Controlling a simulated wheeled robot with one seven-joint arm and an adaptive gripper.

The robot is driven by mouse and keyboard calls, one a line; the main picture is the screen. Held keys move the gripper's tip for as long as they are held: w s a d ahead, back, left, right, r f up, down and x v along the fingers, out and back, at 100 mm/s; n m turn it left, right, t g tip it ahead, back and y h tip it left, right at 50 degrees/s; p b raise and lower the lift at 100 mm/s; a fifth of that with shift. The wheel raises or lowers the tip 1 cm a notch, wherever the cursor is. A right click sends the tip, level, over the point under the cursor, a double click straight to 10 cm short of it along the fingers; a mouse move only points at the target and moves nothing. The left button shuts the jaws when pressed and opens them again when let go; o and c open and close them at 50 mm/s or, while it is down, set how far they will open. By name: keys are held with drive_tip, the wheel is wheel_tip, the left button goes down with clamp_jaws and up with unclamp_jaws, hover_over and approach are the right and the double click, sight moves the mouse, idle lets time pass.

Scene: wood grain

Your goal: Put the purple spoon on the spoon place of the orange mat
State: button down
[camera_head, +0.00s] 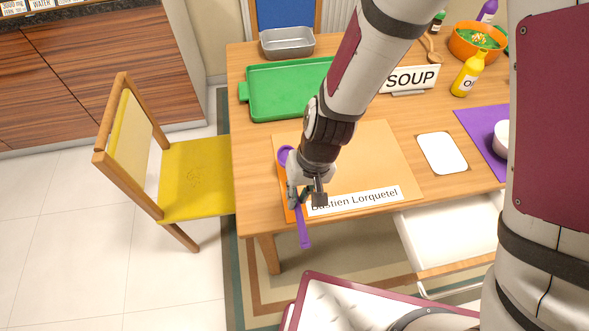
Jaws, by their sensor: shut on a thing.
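My gripper (306,197) is shut on the purple spoon (303,230) at the front left of the table. The spoon's bowl (286,155) points to the back and its handle reaches forward past the table's front edge. The orange mat (382,150) lies on the table under my arm, with a white name card reading "Bastien Lorquetel" (354,200) along its front. A darker orange strip (283,187) shows at the mat's left side, beneath or beside the spoon. My gripper and arm hide part of this strip and of the mat. I cannot tell whether the spoon touches the mat.
A green tray (285,105) and a metal pan (287,42) are behind the mat. A "SOUP" sign (410,80), a yellow bottle (469,75), an orange bowl (477,42), a white card (442,153) and a purple mat (482,125) are to the right. An open drawer (450,240) juts out in front. A yellow chair (195,178) stands left.

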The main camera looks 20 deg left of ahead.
drive_tip(key=w+a, duration=0.1)
drive_tip(key=w, duration=0.1)
drive_tip(key=w+a+b, duration=0.1)
drive_tip(key=w, duration=0.2)
drive_tip(key=w+a+f+b, duration=0.1)
drive_tip(key=w, duration=0.2)
drive_tip(key=shift+w+a, duration=0.1)
drive_tip(key=shift+w, duration=0.15)
drive_tip(key=shift+f+b, duration=1.4)
drive_tip(key=shift+f, duration=0.25)
drive_tip(key=shift+f, duration=0.15)
drive_tip(key=c, duration=1.6)
unclamp_jaws()
drive_tip(key=r, duration=0.4)
drive_tip(key=d+r, duration=0.1)
drive_tip(key=r, duration=0.3)
drive_tip(key=w+d+r+p, duration=0.1)
drive_tip(key=r, duration=0.3)
